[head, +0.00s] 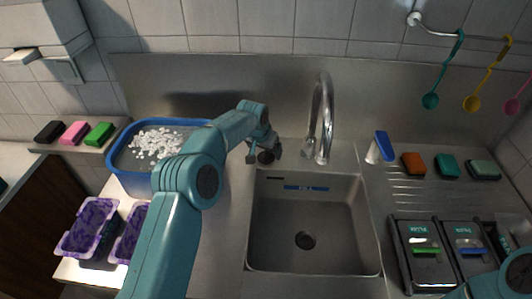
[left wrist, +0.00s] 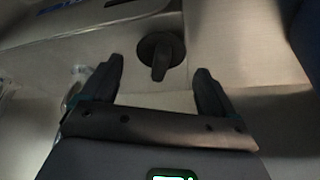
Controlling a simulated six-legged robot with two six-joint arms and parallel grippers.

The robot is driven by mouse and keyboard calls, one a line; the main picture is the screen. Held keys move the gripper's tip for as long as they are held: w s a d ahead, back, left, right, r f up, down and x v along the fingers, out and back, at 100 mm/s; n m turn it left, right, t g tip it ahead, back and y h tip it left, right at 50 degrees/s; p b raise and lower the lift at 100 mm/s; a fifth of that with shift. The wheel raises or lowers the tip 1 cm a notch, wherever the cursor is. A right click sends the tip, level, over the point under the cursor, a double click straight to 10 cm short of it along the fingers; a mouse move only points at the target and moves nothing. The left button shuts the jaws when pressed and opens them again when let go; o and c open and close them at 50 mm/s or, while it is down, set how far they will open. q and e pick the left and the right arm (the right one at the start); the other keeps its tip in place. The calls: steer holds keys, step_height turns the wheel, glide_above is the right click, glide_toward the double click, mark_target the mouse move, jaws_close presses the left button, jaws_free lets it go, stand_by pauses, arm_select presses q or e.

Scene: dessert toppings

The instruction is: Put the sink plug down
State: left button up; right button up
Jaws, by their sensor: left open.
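The sink plug (left wrist: 160,47) is a dark round disc with an upright grip. In the left wrist view it rests on the steel counter beside the sink edge, just beyond and between my fingertips. My left gripper (left wrist: 160,66) is open, with a finger on either side of the plug's grip and gaps between. In the head view my left gripper (head: 263,153) is low over the counter at the sink's back left corner, with the dark plug (head: 266,157) partly hidden by it. The sink (head: 305,215) is empty, with its dark drain (head: 305,240) uncovered. My right gripper is not in view.
A chrome faucet (head: 323,120) stands behind the sink. A blue tub (head: 120,150) of white pieces and purple baskets (head: 88,228) are at left. Coloured sponges (head: 414,163) and black boxes (head: 425,255) are at right. Coloured spoons hang on a wall rail.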

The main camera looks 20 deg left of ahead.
arm_select(q)
steer(key=b+v, duration=0.1)
steer(key=v, duration=0.9)
steer(key=shift+f, duration=0.1)
steer(key=shift+s, duration=0.15)
